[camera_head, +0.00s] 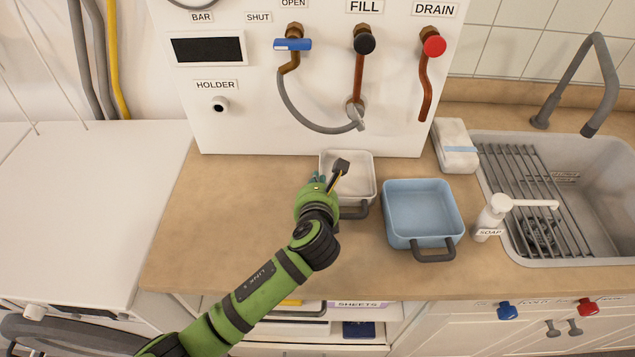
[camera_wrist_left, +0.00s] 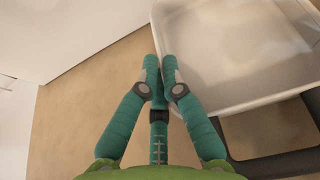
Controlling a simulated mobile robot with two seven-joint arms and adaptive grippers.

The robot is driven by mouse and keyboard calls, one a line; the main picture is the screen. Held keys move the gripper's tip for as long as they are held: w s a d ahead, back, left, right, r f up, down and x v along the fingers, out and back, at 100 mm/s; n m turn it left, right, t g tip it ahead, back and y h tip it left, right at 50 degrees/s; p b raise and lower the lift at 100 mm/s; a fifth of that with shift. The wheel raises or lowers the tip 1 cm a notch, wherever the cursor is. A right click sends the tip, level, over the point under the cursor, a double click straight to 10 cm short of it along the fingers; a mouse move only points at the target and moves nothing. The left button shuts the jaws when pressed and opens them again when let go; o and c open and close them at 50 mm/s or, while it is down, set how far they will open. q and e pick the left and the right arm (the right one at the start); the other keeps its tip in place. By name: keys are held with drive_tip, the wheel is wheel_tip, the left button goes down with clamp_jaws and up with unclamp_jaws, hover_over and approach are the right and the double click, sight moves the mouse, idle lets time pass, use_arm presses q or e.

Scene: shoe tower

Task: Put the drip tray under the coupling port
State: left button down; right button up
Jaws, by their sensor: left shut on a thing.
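A small white tray (camera_head: 361,190) with a grey handle stands on the counter at the foot of the white panel, below the coupling port (camera_head: 355,108), where a grey hose (camera_head: 305,122) ends. My left gripper (camera_head: 318,182) is at the tray's left wall, its fingers (camera_wrist_left: 161,70) closed together on it. The tray (camera_wrist_left: 235,45) fills the upper right of the left wrist view. The gripper and wrist hide part of the tray's left side in the head view. My right gripper is not in view.
A blue tray (camera_head: 423,208) with a grey handle stands just right of the white one. A soap bottle (camera_head: 494,217), a white pack (camera_head: 455,147) and the sink (camera_head: 590,165) lie further right. The counter (camera_head: 215,220) is clear to the left.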

use_arm(q)
drive_tip(key=shift+f+p, duration=0.15)
drive_tip(key=shift+p, duration=0.3)
idle(0.3)
drive_tip(key=c, duration=1.3)
unclamp_jaws()
drive_tip(key=shift+c, duration=0.2)
drive_tip(key=v, duration=1.2)
